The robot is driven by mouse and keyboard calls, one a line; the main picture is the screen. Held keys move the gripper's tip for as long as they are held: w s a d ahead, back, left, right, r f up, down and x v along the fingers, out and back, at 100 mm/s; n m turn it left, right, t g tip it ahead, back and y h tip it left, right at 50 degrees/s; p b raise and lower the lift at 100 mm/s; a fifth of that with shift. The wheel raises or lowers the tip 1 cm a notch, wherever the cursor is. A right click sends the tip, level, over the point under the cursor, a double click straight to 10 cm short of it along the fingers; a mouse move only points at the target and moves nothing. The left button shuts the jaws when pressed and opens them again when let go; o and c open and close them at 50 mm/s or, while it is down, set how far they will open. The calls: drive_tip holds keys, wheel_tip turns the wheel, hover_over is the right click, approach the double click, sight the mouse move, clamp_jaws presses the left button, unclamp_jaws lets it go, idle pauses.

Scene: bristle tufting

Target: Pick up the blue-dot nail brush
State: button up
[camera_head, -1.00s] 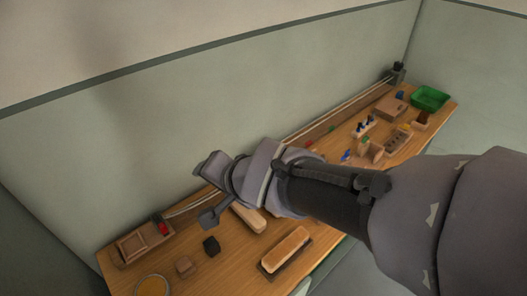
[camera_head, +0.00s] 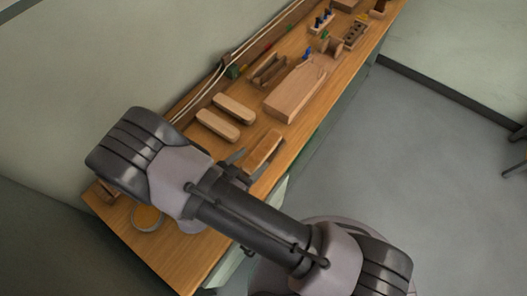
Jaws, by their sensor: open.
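I cannot make out a nail brush with a blue dot for certain. A pale wooden block (camera_head: 263,150) lies near the front edge of the bench, just beyond my gripper. Two rounded oblong wooden pieces, one farther right (camera_head: 235,107) and one nearer (camera_head: 217,125), lie behind it; no dot shows on their tops. A small blue thing (camera_head: 307,53) stands beyond the large wooden box. My gripper (camera_head: 240,164) is open over the bench, its fingers close to the pale block; whether they touch it cannot be told. My arm hides part of the bench.
A large wooden box (camera_head: 296,92) and a slotted wooden holder (camera_head: 268,69) stand mid-bench. A peg rack (camera_head: 321,23) and a block with holes (camera_head: 355,35) are farther along. Cords run along the wall side.

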sight(260, 153)
drive_tip(key=b+x, duration=0.2)
drive_tip(key=x, duration=0.5)
drive_tip(key=shift+w+f, duration=0.15)
drive_tip(key=shift+f, duration=0.05)
drive_tip(key=shift+r, duration=0.1)
clamp_jaws()
